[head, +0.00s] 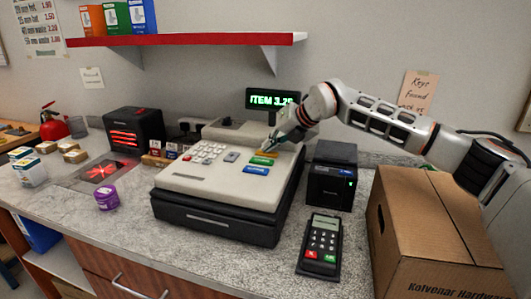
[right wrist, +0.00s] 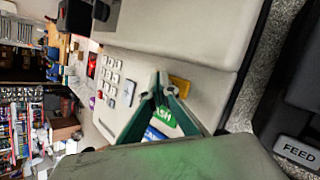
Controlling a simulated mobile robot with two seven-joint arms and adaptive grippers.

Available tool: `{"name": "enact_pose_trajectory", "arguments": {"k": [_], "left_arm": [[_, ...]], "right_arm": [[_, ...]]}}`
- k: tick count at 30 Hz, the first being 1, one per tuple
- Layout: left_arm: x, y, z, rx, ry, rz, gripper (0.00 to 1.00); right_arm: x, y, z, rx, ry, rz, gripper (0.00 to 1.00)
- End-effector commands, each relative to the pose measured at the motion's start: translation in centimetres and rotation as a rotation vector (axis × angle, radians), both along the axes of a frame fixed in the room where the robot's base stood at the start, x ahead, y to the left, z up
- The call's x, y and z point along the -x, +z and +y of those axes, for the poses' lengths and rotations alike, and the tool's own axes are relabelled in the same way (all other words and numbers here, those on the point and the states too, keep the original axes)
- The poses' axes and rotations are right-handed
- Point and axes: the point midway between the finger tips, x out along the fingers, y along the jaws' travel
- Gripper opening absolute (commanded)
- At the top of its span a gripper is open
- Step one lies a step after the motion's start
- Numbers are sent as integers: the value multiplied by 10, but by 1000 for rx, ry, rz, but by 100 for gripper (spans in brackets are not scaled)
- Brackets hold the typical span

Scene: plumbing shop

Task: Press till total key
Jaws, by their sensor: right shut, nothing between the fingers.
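The till (head: 215,180) stands on the counter, its display (head: 271,99) showing green text like "ITEM 3.2". At the right of its key panel are a yellow-orange key (head: 265,153), a green key (head: 259,161) and a blue key (head: 255,170); I cannot read a "total" label. My right gripper (head: 273,149) is shut and empty, tips down at the yellow key. In the right wrist view its fingertips (right wrist: 161,82) are just beside the yellow key (right wrist: 180,85), with the green key (right wrist: 163,116), lettered "SH", behind the fingers. Contact is unclear. My left gripper is out of view.
White number keys (head: 205,152) and a grey key (head: 231,156) lie left of the coloured keys. A black printer (head: 332,178) and a card terminal (head: 320,244) stand right of the till. A cardboard box (head: 435,220) sits under my right arm.

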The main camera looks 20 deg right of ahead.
Motion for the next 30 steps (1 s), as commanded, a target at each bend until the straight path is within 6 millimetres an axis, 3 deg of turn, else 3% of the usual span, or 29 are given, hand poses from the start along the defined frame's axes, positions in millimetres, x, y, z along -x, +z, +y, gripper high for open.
{"name": "enact_pose_trajectory", "arguments": {"k": [30], "left_arm": [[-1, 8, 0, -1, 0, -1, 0]], "right_arm": [[0, 9, 0, 1, -1, 0, 0]]}}
